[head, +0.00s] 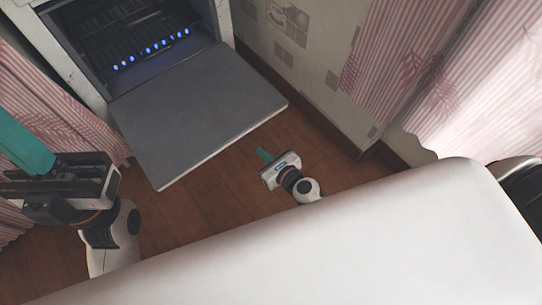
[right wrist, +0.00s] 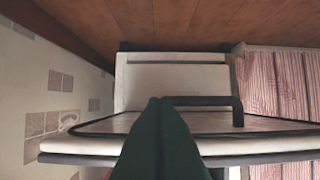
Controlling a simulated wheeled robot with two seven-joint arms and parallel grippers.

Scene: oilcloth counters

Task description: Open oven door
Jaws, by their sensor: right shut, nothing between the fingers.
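The oven (head: 85,85) stands at the upper left in the head view, with its dark cavity and a row of blue lights showing. Its grey door (head: 205,110) is folded far down and open. In the right wrist view the door (right wrist: 270,148) is seen edge-on, with a black bar handle (right wrist: 205,101) on it. My right gripper (head: 264,155) is shut and empty, low beside the door's outer edge. Its teal fingers (right wrist: 160,130) are together and overlap the door in the wrist view; contact cannot be told. My left gripper (head: 22,145) is at the left edge, its fingertips partly cut off.
A patterned wall (head: 290,50) and pink striped curtains (head: 385,50) close off the right side. Another curtain (head: 60,120) hangs left of the oven. Bare wooden floor (head: 190,215) lies between the door and my white body in the foreground.

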